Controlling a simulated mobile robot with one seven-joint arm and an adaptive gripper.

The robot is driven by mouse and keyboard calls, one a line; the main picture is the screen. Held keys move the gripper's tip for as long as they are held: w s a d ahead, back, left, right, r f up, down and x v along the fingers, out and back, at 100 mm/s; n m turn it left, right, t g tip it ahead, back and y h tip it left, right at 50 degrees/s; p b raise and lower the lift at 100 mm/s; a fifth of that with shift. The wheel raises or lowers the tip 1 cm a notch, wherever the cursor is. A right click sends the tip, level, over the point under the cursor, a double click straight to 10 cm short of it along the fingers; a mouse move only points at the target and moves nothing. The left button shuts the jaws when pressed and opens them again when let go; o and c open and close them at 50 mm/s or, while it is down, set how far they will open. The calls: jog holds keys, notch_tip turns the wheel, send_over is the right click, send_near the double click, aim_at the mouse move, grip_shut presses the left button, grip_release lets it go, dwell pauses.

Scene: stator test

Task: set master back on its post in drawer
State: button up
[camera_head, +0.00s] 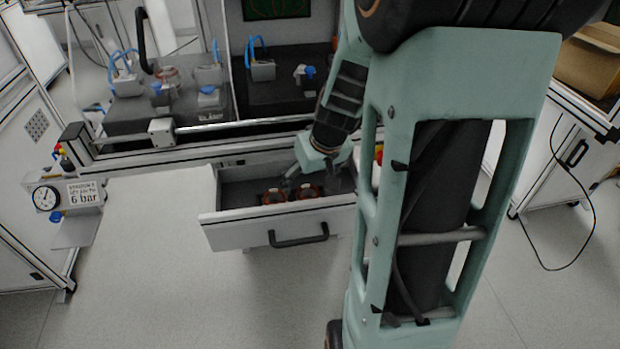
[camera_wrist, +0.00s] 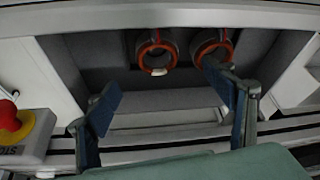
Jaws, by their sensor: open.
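Two dark round stators with orange-red rims sit side by side in the open drawer (camera_head: 225,232). In the wrist view, the left stator (camera_wrist: 157,50) has a pale mark on its near rim. The right stator (camera_wrist: 211,46) shows no such mark. I cannot tell for sure which one is the master, and any posts under them are hidden. My gripper (camera_wrist: 165,92) is open and empty, its fingers spread apart on the near side of the stators. In the head view, my gripper (camera_head: 304,180) is low over the drawer beside them.
The drawer's front panel and black handle (camera_head: 299,236) stick out from under the bench. A red and yellow stop button (camera_wrist: 10,117) is at the left in the wrist view. Fixtures with blue hoses (camera_head: 210,94) stand on the bench above. The grey drawer floor around the stators looks bare.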

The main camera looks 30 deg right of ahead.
jog(key=v, duration=0.7)
jog(key=shift+r, duration=0.2)
dwell(0.4)
